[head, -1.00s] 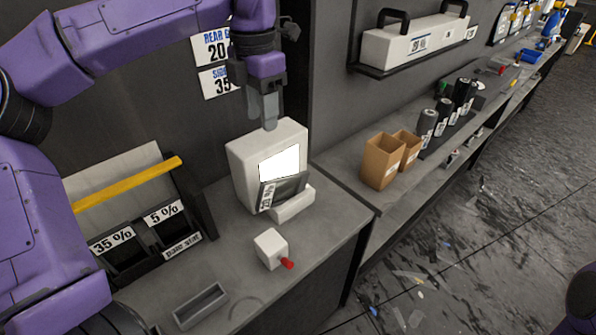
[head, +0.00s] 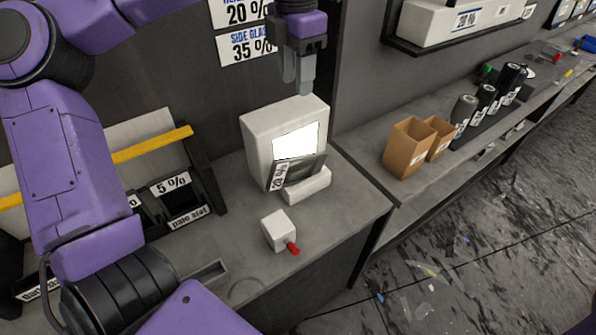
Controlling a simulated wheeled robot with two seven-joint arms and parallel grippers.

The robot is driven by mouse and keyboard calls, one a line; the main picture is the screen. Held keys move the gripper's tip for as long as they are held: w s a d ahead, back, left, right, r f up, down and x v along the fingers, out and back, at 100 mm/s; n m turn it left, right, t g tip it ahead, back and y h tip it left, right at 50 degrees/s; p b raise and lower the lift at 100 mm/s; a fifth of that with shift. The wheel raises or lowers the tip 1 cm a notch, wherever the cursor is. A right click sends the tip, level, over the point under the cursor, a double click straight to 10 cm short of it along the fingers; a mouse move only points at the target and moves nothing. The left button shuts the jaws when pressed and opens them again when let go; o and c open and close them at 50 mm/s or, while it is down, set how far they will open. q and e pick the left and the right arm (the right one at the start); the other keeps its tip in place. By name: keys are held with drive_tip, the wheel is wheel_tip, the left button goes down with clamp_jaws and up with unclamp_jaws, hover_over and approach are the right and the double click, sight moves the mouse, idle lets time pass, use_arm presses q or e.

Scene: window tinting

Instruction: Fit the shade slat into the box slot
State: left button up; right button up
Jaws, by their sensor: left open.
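The white box (head: 258,135) stands on the grey bench, with a bright lit window (head: 296,140) in its front face. A dark slat (head: 304,171) with a white label at its left end leans at the box's front, just above the white lower ledge (head: 308,188). It covers the lower part of the window. I cannot tell how deep it sits in the slot. My left gripper (head: 305,88) points down at the box's top right edge, open with nothing visible in it. The gap between its fingers is hard to see. My right gripper is out of view.
A small white block with a red knob (head: 278,231) stands in front of the box. A slat rack (head: 205,180) with a "5 %" label is at left, partly behind my arm. Brown cartons (head: 408,147) and dark rolls (head: 463,116) are on the right bench.

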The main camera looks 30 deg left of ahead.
use_arm(q)
drive_tip(key=b, duration=0.9)
approach(294, 158)
wheel_tip(294, 158, down, 8)
drive_tip(key=shift+f+p, duration=0.2)
drive_tip(key=shift+p, duration=0.15)
drive_tip(key=shift+f, duration=0.35)
clamp_jaws()
